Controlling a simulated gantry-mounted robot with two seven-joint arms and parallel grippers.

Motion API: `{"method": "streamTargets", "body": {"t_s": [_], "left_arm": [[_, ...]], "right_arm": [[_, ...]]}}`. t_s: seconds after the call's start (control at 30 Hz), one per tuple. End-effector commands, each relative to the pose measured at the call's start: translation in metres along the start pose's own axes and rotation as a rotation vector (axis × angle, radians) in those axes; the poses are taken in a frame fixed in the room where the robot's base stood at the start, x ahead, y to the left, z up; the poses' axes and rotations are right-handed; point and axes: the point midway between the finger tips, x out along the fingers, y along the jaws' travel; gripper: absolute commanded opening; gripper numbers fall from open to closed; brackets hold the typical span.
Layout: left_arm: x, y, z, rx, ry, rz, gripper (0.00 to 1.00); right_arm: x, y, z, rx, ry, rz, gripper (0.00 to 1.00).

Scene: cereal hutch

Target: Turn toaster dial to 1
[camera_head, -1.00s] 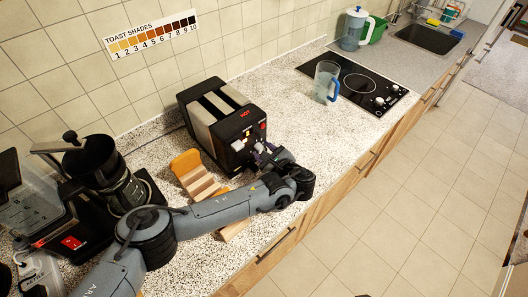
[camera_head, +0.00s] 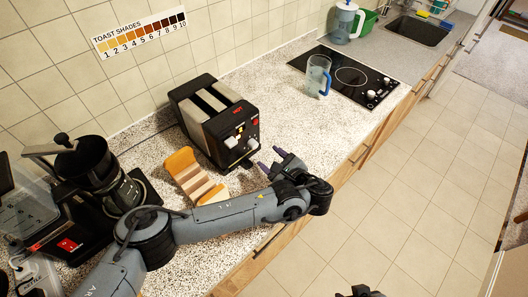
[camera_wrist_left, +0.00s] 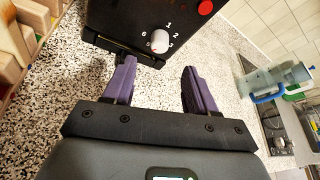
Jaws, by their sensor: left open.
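The black toaster (camera_head: 216,120) stands on the speckled counter, its front facing the lower right. Its white dial (camera_wrist_left: 159,42) shows in the left wrist view, ringed by printed numbers, with 1 above it and 6 to its left. I cannot tell for certain which number the dial points at. My left gripper (camera_head: 271,158) has two purple fingers, apart and empty, just off the toaster's front. In the left wrist view its fingertips (camera_wrist_left: 155,72) are below the dial and not touching it. A dark part at the bottom edge of the head view may be my right gripper (camera_head: 366,291); its fingers are not clear.
A coffee machine (camera_head: 88,180) stands further left. A clear jug (camera_head: 318,76) stands on the black hob (camera_head: 352,76). The counter between toaster and hob is clear. A toast shades chart (camera_head: 140,31) hangs above.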

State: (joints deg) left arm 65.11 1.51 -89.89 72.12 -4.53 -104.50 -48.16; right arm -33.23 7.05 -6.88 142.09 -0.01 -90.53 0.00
Motion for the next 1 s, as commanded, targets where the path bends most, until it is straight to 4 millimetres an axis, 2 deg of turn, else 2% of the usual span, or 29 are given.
{"method": "streamTargets", "body": {"t_s": [0.1, 0.3, 0.67, 0.87, 1.0], "left_arm": [[-0.015, 0.0, -0.001, 0.002, 0.002, -0.001, 0.57], [-0.025, 0.0, 0.0, 0.001, 0.0, 0.001, 0.57], [-0.026, 0.0, 0.0, 0.009, -0.001, 0.001, 0.56], [-0.021, 0.004, 0.009, 0.202, -0.029, 0.048, 0.56], [-0.018, -0.004, 0.003, 0.373, -0.018, 0.126, 0.56]], "right_arm": [[-0.001, 0.001, 0.0, -0.003, 0.0, 0.002, 0.52], [-0.001, 0.001, 0.0, -0.002, 0.0, 0.002, 0.52], [-0.001, -0.001, 0.0, 0.002, 0.0, -0.002, 0.52], [0.0, -0.002, 0.0, 0.006, 0.001, -0.005, 0.52], [0.033, -0.003, 0.01, 0.007, 0.007, -0.006, 0.52]]}}
